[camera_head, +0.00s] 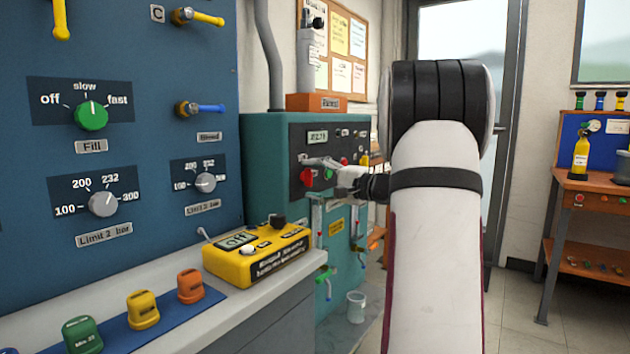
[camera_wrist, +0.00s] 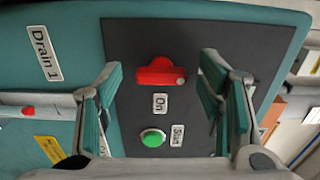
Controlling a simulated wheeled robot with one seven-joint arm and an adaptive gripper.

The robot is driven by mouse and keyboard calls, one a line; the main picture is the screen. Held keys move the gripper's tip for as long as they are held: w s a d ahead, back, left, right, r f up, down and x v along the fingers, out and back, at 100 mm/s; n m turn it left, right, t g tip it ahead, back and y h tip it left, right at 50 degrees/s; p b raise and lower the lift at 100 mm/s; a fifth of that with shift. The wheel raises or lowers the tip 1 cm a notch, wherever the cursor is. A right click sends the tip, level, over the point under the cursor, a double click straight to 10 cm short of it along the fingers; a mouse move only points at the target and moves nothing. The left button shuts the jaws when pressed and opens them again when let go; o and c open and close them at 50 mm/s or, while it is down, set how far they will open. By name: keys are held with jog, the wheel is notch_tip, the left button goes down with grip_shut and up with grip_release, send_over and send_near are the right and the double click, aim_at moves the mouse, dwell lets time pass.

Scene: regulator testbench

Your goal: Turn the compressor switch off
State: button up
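The compressor switch (camera_wrist: 160,72) is a red knob on a dark panel (camera_wrist: 130,38) in the wrist view, with an "On" label (camera_wrist: 160,102) just below it. The knob's bar lies across the picture, with a pale round mark at its right end. A green button (camera_wrist: 152,138) with a "Start" label sits below. My gripper (camera_wrist: 161,78) is open and empty, its two fingers left and right of the red knob with gaps on both sides. In the head view my gripper (camera_head: 325,167) is at the teal cabinet's panel, partly covering it; the red knob (camera_head: 306,179) shows there.
The teal cabinet (camera_head: 262,160) stands right of a blue wall panel with dials (camera_head: 90,116). A yellow box (camera_head: 222,264) sits on the bench in front. A "Drain 1" label (camera_wrist: 45,53) shows in the wrist view. Open floor (camera_head: 515,310) lies to the right.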

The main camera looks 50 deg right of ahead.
jog(key=s+d, duration=0.1)
jog(key=s, duration=1.1)
dwell(0.5)
